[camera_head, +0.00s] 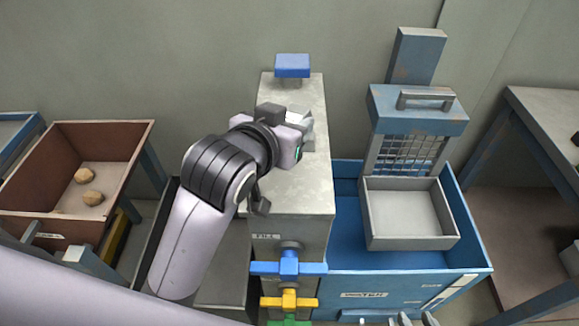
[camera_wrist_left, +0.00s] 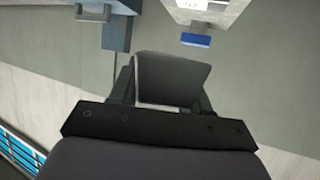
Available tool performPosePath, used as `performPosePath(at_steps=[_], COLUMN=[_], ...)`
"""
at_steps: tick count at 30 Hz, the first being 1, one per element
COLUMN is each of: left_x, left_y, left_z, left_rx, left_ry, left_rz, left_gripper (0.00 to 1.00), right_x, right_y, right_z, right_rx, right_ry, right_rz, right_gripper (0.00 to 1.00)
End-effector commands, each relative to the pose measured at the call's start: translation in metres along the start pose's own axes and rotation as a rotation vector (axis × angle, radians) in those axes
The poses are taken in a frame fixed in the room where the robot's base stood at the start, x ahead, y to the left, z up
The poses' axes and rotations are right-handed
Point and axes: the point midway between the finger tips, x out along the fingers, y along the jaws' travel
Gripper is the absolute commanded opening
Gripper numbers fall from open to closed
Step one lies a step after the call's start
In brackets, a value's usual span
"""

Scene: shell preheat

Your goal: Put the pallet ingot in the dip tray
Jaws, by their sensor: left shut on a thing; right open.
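My left gripper (camera_head: 284,135) is above the top of the grey column, seen from behind, its fingertips mostly hidden by my wrist. In the left wrist view, its two fingers are shut on a dark grey block, the ingot (camera_wrist_left: 172,80). In the head view, grey blocky shapes show around the gripper; which of them is the ingot I cannot tell. The dip tray (camera_head: 372,226), shallow, grey and empty, sits to the right over the blue water tank. My right gripper (camera_head: 416,320) is open, only its tips showing at the bottom edge.
The grey column (camera_head: 295,205) has blue, yellow and green handles on its front and a blue handle (camera_head: 292,66) behind. A blue tank (camera_head: 345,255) with a raised grate (camera_head: 405,155) stands right. A brown bin (camera_head: 105,130) with two lumps stands left.

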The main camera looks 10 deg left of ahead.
Motion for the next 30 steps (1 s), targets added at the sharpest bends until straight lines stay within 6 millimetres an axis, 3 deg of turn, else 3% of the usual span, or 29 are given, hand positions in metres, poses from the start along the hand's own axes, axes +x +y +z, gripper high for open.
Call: performPosePath(at_steps=[1,6,13,19,30], left_x=[0.006,0.019,0.027,0.038,0.041], left_y=[0.000,0.000,0.000,0.000,0.000], left_z=[0.016,0.046,0.063,0.091,0.097], left_rx=[0.001,0.000,-0.001,0.000,-0.001], left_ry=[-0.003,0.001,0.004,0.002,0.006], left_rz=[-0.001,0.000,0.000,0.000,0.001], left_gripper=[0.00,0.00,0.00,0.00,0.00], right_x=[0.003,0.007,0.009,0.012,0.013], right_y=[0.000,0.000,0.000,0.000,0.001], right_z=[0.004,0.009,0.011,0.015,0.015], right_rx=[-0.001,-0.001,-0.002,-0.002,-0.002], right_ry=[0.000,-0.001,0.000,0.002,0.003], right_rz=[0.000,0.000,-0.001,0.000,0.000], right_gripper=[0.43,0.43,0.43,0.43,0.43])
